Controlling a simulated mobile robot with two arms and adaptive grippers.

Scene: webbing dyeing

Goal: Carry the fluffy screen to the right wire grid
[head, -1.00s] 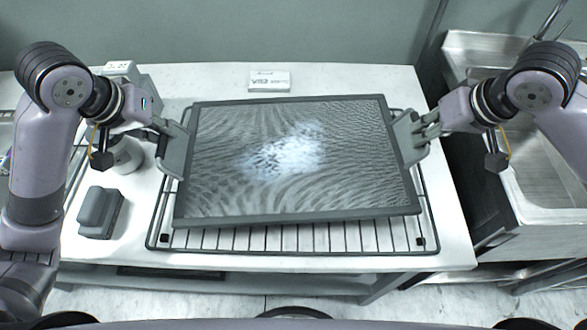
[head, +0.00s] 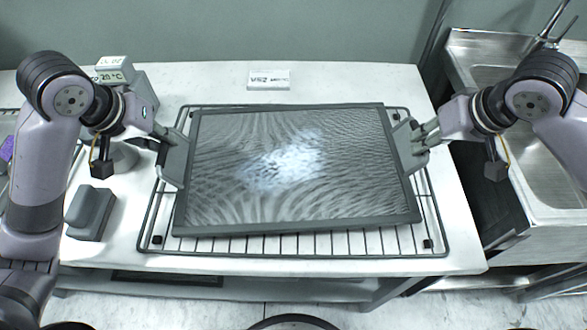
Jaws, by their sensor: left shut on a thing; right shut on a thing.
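The fluffy screen is a grey framed panel (head: 230,160) with wavy mesh and a white fluffy patch near its middle. It is over a dark wire grid (head: 330,243) on the white table, slightly tilted in the picture. Whether it touches the grid I cannot tell. My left gripper (head: 175,160) is shut on the screen's left edge. My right gripper (head: 408,145) is shut on its right edge. The screen hides most of the grid; the grid's front bars and side rims show.
A grey block (head: 90,212) lies on the table at left. A device with a display (head: 113,72) stands at back left. A small white label box (head: 269,79) is at the back. A steel sink (head: 550,165) is right of the table, past a gap.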

